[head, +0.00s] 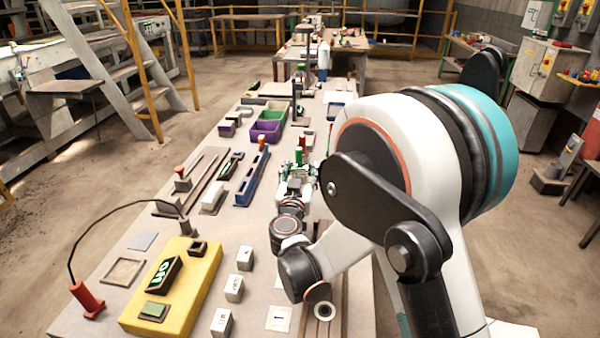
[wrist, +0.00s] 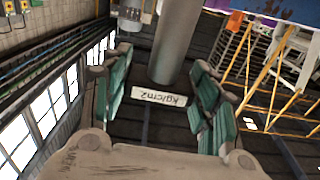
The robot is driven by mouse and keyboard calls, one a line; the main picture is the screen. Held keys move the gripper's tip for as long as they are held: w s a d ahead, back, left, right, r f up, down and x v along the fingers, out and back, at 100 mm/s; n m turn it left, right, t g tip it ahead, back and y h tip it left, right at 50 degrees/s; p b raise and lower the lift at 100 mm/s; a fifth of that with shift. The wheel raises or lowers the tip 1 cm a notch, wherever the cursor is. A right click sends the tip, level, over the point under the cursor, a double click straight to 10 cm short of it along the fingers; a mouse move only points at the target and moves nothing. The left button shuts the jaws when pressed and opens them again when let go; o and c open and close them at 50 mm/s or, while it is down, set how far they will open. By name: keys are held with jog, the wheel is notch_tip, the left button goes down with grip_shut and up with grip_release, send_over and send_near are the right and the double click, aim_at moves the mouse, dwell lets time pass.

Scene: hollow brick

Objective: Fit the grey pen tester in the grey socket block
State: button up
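My gripper (head: 299,176) is over the right part of the table in the head view, partly hidden by my arm. In the wrist view its green-padded fingers (wrist: 160,105) stand wide apart, with clear gaps and nothing gripped. A grey cylinder (wrist: 167,50) shows between and beyond them; I cannot tell whether it is the pen tester. I cannot pick out the grey pen tester for sure in the head view. A grey-brown block (head: 183,185) with a red-topped piece in it stands left of my gripper; I cannot tell whether it is the socket block.
A yellow case (head: 206,290) lies at the front left, beside a red handle (head: 87,298) with an arching black cable. Several small white blocks (head: 244,258) stand right of the case. A blue rack (head: 252,180) and purple and green bins (head: 266,131) lie further back.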

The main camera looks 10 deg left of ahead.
jog(key=o, duration=0.4)
jog(key=s, duration=0.8)
jog(key=s+d, duration=0.1)
jog(key=s, duration=0.3)
